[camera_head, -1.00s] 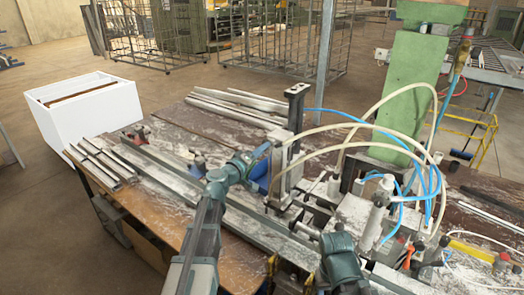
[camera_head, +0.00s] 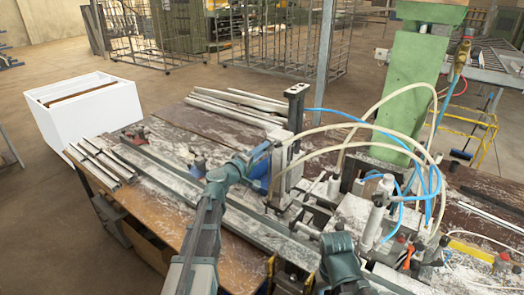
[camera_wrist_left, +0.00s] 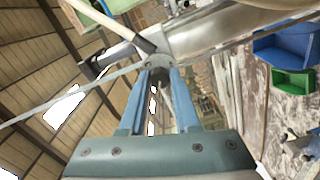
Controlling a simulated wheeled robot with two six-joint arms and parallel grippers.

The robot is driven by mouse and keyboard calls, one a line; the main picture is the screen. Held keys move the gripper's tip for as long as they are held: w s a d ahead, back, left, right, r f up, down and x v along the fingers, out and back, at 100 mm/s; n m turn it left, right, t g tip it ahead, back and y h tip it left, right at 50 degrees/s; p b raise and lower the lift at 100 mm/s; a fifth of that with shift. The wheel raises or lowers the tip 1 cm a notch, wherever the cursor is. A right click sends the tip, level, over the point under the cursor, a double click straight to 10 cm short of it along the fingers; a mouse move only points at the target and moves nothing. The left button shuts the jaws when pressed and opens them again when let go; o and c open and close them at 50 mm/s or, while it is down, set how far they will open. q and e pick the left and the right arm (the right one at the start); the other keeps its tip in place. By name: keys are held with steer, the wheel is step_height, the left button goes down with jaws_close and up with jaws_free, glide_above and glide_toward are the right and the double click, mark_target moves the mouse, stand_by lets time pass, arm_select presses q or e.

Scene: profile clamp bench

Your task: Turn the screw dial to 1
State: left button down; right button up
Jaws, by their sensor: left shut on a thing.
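My left gripper (camera_head: 264,152) reaches in from the left to the upright metal clamp post (camera_head: 291,135) on the bench. In the left wrist view its two blue fingers (camera_wrist_left: 159,78) close together at the tips on a small round grey part, which I take to be the screw dial (camera_wrist_left: 157,72). In the head view the dial is too small and too covered by the gripper to make out. No number or mark on it can be read. My right arm shows low at the centre, but its fingertips cannot be made out.
Blue and cream hoses (camera_head: 385,130) loop over the clamp machinery at right. Metal profiles (camera_head: 235,105) lie behind, and shorter ones (camera_head: 103,163) at left. A white box (camera_head: 85,115) stands beyond the bench. Blue (camera_wrist_left: 285,48) and green bins (camera_wrist_left: 292,82) show in the wrist view.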

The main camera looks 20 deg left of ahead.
arm_select(q)
steer(key=c, duration=0.6)
jaws_free()
steer(key=shift+s+a, duration=0.1)
steer(key=v, duration=1.3)
steer(key=shift+s, duration=0.3)
